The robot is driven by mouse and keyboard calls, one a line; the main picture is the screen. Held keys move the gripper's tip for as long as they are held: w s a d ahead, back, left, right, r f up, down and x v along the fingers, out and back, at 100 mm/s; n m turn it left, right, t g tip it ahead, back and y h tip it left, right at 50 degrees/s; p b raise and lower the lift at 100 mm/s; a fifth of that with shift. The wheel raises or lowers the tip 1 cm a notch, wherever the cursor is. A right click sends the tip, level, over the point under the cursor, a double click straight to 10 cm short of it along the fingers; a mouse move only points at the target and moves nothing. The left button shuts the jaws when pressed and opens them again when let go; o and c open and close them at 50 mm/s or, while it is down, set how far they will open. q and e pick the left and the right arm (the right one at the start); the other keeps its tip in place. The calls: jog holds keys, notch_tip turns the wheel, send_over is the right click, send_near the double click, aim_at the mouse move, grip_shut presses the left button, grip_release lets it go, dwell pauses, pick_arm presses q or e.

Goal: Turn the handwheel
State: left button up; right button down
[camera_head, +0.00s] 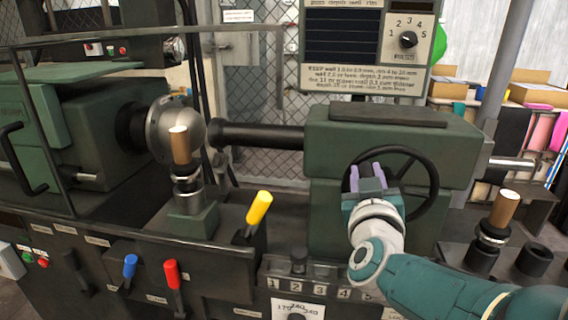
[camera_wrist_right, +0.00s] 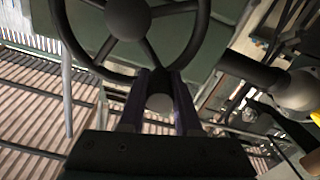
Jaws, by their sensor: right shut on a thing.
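The black handwheel (camera_head: 432,182) is mounted upright on the front of the green tailstock housing (camera_head: 330,160). It also shows in the right wrist view, with its rim (camera_wrist_right: 78,52), spokes and round hub. My right gripper (camera_head: 366,174) is at the left part of the rim, its purple fingers pointing up. In the right wrist view the fingers (camera_wrist_right: 157,100) are on either side of the wheel's near part, shut on it. A grey round end (camera_wrist_right: 160,103) shows between them; I cannot tell whether it is a handle. My left gripper is not in view.
A lever with a yellow grip (camera_head: 259,207) rises left of the handwheel. Blue (camera_head: 130,265) and red (camera_head: 171,273) levers stand on the front panel. A wood-topped post (camera_head: 504,208) stands at right. A round metal form (camera_head: 172,120) faces the tailstock's dark shaft (camera_head: 260,136).

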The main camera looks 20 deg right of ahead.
jog(key=shift+a+f+n, duration=0.1)
jog(key=shift+f+n, duration=0.15)
jog(key=shift+n, duration=0.05)
jog(key=c, duration=0.6)
grip_release()
jog(key=shift+r, duration=0.1)
jog(key=p+v, duration=0.4)
jog(key=v, duration=0.6)
jog(key=shift+w, duration=0.1)
